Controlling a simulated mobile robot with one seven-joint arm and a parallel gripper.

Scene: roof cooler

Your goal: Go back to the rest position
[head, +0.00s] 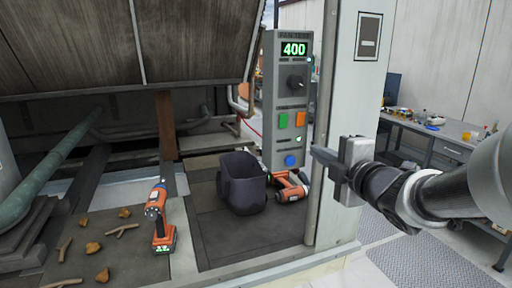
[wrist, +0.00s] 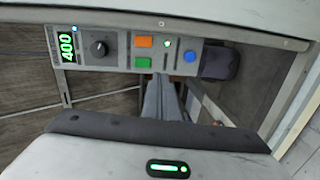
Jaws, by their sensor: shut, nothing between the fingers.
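My gripper (head: 322,156) is at the right in the head view, in front of the light post and to the right of the control panel. Its fingers are shut with nothing between them, and they point left. In the wrist view the closed fingers (wrist: 162,92) reach toward the grey control panel (wrist: 120,52). The control panel (head: 268,100) stands upright and shows 400 in green, with a dark knob and orange, green and blue buttons. The gripper appears apart from the panel.
The post (head: 345,110) is close to the gripper. A cluttered workbench (head: 440,130) is behind.

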